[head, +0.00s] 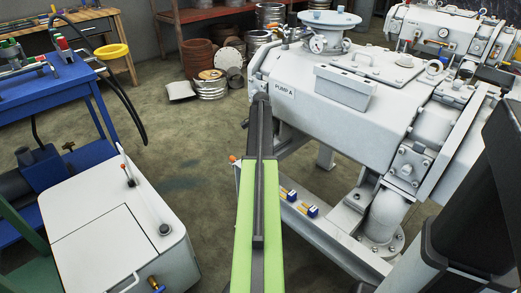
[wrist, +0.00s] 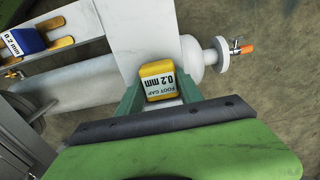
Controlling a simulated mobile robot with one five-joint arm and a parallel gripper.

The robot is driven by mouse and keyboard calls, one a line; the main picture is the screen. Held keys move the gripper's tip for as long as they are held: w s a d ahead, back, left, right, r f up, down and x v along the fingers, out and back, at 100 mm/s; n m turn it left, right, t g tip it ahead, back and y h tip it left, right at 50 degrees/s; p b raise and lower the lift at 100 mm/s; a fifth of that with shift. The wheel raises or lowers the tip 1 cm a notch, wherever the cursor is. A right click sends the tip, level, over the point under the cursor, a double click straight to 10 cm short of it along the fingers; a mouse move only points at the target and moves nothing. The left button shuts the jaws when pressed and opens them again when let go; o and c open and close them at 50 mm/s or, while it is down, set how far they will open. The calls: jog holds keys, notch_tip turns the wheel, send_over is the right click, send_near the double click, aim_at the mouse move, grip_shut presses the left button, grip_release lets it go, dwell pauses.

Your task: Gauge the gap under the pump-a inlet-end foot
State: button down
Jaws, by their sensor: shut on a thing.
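Pump A (head: 330,115), a large white machine with a "PUMP A" label, stands right of centre in the head view. My gripper (wrist: 160,98) shows in the wrist view with green fingers. It is shut on a yellow gauge block (wrist: 157,69) whose white label reads "FOOT GAP 0.2 mm". The block is in front of a white plate of the frame; I cannot tell whether they touch. In the head view my arm reaches toward the pump's left end and the fingertips are hidden. The inlet-end foot and its gap cannot be made out.
Two blue-and-yellow blocks (head: 298,203) sit on the pump's base rail. A blue block labelled "0.2 mm" (wrist: 26,40) is at the wrist view's upper left. A white pipe end with an orange-handled valve (wrist: 240,49) is close by. A white cabinet (head: 115,225) stands at left.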

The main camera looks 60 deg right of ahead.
jog(key=c, duration=0.7)
grip_release()
notch_tip(320, 180, up, 17)
jog(key=p, duration=1.7)
jog(key=shift+r, duration=0.2)
